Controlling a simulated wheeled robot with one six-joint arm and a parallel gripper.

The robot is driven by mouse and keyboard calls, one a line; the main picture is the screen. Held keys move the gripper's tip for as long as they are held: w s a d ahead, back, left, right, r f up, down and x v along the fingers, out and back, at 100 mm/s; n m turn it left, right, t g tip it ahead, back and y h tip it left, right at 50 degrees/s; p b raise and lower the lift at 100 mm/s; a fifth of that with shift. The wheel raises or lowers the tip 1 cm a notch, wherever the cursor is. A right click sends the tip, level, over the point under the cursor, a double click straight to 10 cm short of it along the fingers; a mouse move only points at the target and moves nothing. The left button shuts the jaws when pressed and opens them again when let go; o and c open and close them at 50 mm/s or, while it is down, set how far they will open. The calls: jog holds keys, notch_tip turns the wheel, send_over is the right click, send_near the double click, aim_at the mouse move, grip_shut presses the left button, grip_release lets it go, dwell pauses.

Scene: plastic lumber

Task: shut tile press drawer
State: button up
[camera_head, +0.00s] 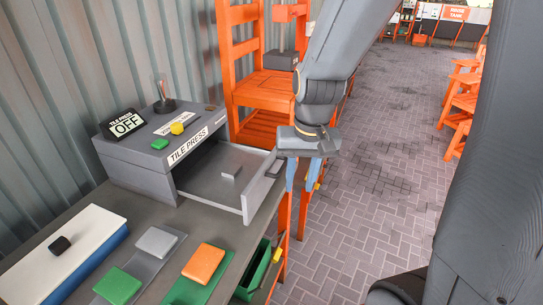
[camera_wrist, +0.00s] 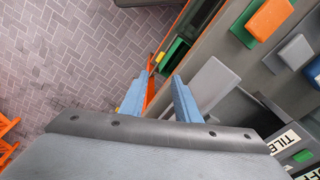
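The tile press (camera_head: 150,160) is a grey box with a "TILE PRESS" label on the bench at left. In the wrist view my gripper (camera_wrist: 160,90) shows the two fingers spread, with a light grey drawer panel (camera_wrist: 213,84) beside the right finger. I cannot tell whether that finger touches the drawer.
Orange and green tiles (camera_head: 204,262) and a white-topped blue block (camera_head: 62,250) lie on the bench (camera_head: 150,215). A green bin (camera_head: 255,270) hangs at its front edge. An orange chair (camera_head: 262,85) stands behind.

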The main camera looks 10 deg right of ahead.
aim_at(283, 167)
jog(key=w+r+m+y, duration=0.1)
jog(key=w+r+m, duration=0.35)
jog(key=w, duration=0.55)
jog(key=shift+w+a+f+p, duration=0.1)
jog(key=shift+w+f+p, duration=0.25)
jog(key=shift+f, duration=0.7)
jog(key=shift+w+f+p, duration=0.15)
jog(key=shift+f+p, duration=0.35)
jog(key=shift+f, duration=0.6)
jog(key=shift+w+a+f+p, duration=0.1)
jog(key=shift+w+f+p, duration=0.25)
jog(key=shift+f, duration=0.7)
jog(key=shift+s, duration=0.1)
grip_shut()
